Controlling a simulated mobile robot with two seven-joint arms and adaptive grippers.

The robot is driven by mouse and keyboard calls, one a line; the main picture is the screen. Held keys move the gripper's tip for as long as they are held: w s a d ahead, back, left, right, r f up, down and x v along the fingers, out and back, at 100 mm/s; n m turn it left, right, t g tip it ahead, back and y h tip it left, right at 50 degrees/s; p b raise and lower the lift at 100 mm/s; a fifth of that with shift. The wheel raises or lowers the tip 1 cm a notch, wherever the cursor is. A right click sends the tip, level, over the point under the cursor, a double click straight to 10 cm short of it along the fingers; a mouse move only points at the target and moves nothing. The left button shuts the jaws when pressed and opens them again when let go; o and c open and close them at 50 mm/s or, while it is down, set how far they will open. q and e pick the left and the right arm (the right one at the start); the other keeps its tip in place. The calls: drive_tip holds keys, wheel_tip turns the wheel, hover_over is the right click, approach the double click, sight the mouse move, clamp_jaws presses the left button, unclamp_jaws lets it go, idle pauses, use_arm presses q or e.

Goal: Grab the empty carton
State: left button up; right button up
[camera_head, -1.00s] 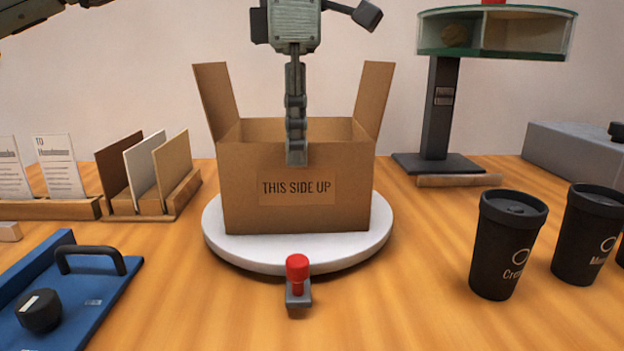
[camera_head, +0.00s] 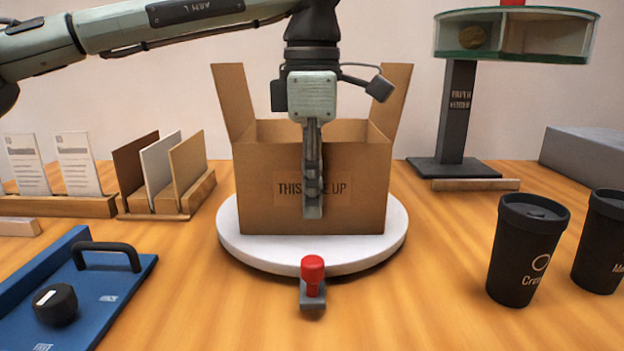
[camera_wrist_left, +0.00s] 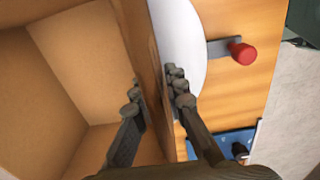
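The empty carton (camera_head: 260,205) is brown cardboard, marked THIS SIDE UP, with its top open and two side flaps raised. It stands upright on a round white turntable (camera_head: 237,243). My left gripper (camera_head: 312,212) points down at the carton's front wall; its near finger hides part of the label. In the left wrist view the carton's bare inside (camera_wrist_left: 75,60) shows on the left. The left gripper (camera_wrist_left: 156,94) straddles the wall there, one finger inside and one outside. The fingers stand apart, wider than the wall. My right gripper is not in view.
A red knob (camera_head: 312,270) stands in front of the turntable. Black cups (camera_head: 525,250) are at the right, a blue board with a handle (camera_head: 110,285) at the front left. Card holders (camera_head: 165,200) stand at the left, a dark stand (camera_head: 455,110) at the back right.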

use_arm(q)
clamp_jaws()
drive_tip(key=shift+r, duration=0.1)
